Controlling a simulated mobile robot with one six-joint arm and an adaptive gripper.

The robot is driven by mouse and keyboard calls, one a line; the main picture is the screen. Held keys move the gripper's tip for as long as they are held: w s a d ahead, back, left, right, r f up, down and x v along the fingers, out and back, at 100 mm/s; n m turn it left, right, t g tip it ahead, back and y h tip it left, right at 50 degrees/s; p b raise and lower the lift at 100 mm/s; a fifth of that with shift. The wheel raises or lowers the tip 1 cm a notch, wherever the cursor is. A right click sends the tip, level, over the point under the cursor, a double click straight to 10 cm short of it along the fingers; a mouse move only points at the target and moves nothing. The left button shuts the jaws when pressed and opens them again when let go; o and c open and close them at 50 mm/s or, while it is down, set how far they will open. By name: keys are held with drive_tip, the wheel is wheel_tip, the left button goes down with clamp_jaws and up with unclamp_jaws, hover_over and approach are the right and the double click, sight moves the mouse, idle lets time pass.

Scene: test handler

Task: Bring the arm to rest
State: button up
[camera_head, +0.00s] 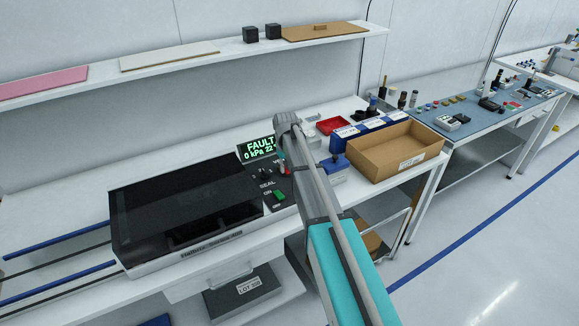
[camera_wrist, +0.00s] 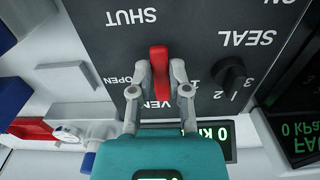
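My gripper (camera_wrist: 160,72) is at the black control panel (camera_wrist: 205,35) of the handler. Its two fingers lie on either side of a red lever (camera_wrist: 159,70) and appear to touch it. The lever stands upright in the wrist view, between the labels SHUT and VENT, with OPEN to its left. The handler's dark lid (camera_head: 185,205) is down. Its display (camera_head: 259,149) reads FAULT and 0 kPa.
A black knob (camera_wrist: 233,72) marked SEAL is right of the lever. A cardboard box (camera_head: 395,150), blue bins (camera_head: 372,127) and a red tray (camera_head: 332,125) stand right of my arm. A shelf (camera_head: 100,80) runs above the bench. The aisle floor at right is clear.

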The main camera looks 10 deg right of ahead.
drive_tip(key=o, duration=0.4)
drive_tip(key=shift+r, duration=0.1)
